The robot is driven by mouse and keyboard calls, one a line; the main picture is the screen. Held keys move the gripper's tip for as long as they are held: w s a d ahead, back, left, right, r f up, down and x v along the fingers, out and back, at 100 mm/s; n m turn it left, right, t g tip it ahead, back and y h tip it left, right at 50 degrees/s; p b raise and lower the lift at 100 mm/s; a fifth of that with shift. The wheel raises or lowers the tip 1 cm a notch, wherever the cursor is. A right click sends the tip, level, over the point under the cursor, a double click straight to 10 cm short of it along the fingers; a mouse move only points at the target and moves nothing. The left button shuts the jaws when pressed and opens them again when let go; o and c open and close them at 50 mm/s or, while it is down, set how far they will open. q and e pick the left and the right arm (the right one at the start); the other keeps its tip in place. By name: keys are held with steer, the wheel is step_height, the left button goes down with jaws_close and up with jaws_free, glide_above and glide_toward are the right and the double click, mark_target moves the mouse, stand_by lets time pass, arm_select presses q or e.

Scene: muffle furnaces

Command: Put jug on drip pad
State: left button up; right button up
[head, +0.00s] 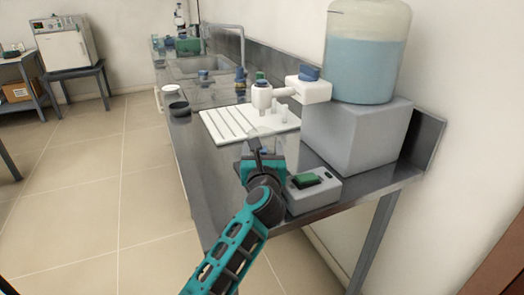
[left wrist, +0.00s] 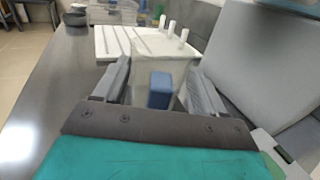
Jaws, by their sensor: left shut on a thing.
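The jug is clear and see-through with a blue handle. In the left wrist view the jug (left wrist: 162,60) stands just beyond my fingers, and its blue handle (left wrist: 160,90) is between them. My left gripper (left wrist: 158,80) is shut on the jug by this handle. In the head view the gripper (head: 257,152) hides much of the jug, whose faint clear body (head: 264,136) overlaps the near edge of the drip pad. The drip pad (head: 222,124) is a white ridged board on the counter. I cannot tell whether the jug touches it. My right gripper is not in view.
A tank of blue liquid (head: 362,70) stands on a grey block (head: 355,138) to the right. A white tap (head: 300,90) reaches over the pad, which has small white pegs. A grey box with a green top (head: 313,192) sits near the gripper. A dark bowl (head: 180,108) is at left.

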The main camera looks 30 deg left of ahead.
mark_target(262, 105)
arm_select(q)
steer(key=shift+f+b, duration=0.45)
steer(key=shift+f, duration=0.2)
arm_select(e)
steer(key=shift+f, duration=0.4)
arm_select(q)
steer(key=o, duration=1.1)
step_height(262, 105, up, 6)
steer(key=shift+f+p, duration=0.2)
steer(key=shift+p, duration=1)
step_height(262, 105, up, 6)
steer(key=shift+r+p, duration=0.1)
steer(key=shift+p, duration=0.8)
step_height(262, 105, up, 8)
steer(key=shift+r+p, duration=0.2)
steer(key=shift+p, duration=0.5)
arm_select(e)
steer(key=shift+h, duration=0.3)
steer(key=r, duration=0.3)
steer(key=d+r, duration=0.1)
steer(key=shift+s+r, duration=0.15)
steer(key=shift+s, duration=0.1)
